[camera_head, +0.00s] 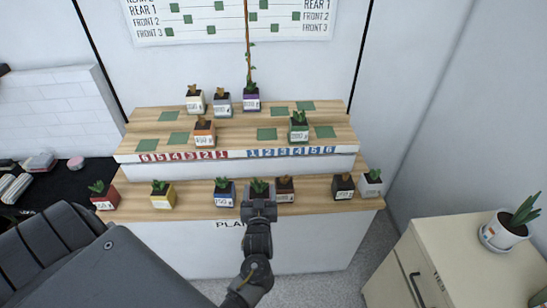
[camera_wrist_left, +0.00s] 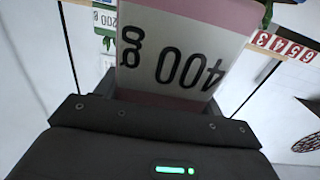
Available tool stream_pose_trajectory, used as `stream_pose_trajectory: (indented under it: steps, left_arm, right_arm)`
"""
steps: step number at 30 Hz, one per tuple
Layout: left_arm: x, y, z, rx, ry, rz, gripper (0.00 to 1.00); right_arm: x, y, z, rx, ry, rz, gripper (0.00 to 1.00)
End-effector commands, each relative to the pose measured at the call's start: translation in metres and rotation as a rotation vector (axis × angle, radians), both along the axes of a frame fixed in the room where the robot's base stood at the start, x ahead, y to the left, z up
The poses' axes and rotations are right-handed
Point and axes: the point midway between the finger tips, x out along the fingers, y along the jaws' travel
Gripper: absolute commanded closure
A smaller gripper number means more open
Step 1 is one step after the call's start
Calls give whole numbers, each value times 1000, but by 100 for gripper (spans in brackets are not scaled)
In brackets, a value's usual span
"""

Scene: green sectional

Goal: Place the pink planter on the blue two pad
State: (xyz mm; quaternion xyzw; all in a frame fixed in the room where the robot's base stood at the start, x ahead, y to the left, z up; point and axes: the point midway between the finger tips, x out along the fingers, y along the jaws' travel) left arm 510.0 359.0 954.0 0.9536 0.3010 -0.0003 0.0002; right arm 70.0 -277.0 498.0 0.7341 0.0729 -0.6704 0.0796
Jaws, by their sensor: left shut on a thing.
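A bare green pad (camera_head: 267,134) lies on the upper shelf, straight behind the blue 2 label (camera_head: 266,153). My right gripper is not in view.
An orange planter (camera_head: 204,134) and a green planter (camera_head: 299,130) stand on the upper shelf, left and right of that pad. A blue planter (camera_head: 223,195) and a brown-topped planter (camera_head: 284,190) flank my gripper closely. A cabinet (camera_head: 455,255) stands at right.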

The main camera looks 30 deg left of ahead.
Motion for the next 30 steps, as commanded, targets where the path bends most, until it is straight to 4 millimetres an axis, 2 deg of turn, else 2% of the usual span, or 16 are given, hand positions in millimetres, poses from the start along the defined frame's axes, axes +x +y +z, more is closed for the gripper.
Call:
stream_pose_trajectory:
  steps: [8,10,13,18,24,30]
  left_arm:
    - [1,-1,-4,1,-2,-5,67]
    - [6,-7,-5,2,-3,-40,67]
    - [17,-26,15,3,-10,-127,67]
    - [21,-71,59,4,-11,-330,67]
    - [-2,-118,108,4,-10,-530,67]
    - [-28,-137,132,2,-7,-611,67]
  right_arm:
    - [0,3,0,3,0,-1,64]
    - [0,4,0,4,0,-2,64]
    - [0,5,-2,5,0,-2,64]
    - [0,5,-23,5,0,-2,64]
    - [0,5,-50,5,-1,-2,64]
    - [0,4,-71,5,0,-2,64]
